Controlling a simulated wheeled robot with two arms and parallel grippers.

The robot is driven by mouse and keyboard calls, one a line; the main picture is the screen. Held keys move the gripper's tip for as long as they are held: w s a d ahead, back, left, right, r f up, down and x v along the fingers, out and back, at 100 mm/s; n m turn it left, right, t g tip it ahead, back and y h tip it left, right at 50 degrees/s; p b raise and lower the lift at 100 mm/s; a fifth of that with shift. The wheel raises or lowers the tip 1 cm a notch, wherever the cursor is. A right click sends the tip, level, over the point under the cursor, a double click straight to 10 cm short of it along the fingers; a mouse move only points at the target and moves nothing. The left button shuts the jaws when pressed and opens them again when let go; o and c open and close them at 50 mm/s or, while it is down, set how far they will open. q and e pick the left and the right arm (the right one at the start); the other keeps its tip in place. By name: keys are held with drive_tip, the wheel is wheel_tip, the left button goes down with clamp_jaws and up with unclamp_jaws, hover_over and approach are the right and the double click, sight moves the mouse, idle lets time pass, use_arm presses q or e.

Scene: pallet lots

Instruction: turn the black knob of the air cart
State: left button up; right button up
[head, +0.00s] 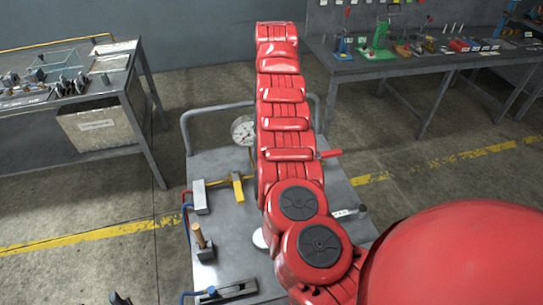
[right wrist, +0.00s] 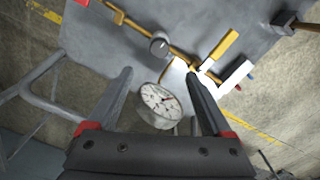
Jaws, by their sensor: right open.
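The grey cart (head: 225,160) stands in front of me with a metal rail at its far end. In the right wrist view, the black knob (right wrist: 159,46) has a round grey face and sits on a brass pipe on the cart top. In the head view I cannot see it; my right arm covers the cart's middle. My right gripper (right wrist: 160,72) is open and empty, its fingers apart and pointing towards the knob, which shows just beyond the tips. The round white gauge (right wrist: 160,102) shows between the fingers, and also in the head view (head: 243,130). My left gripper is not in view.
A red lever (head: 330,153) sticks out right of my arm. Workbenches stand at the left (head: 120,75) and back right (head: 350,68).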

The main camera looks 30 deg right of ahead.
wheel_tip(320, 180, down, 15)
drive_tip(key=p, duration=0.3)
drive_tip(key=shift+f, duration=0.1)
clamp_jaws()
idle(0.4)
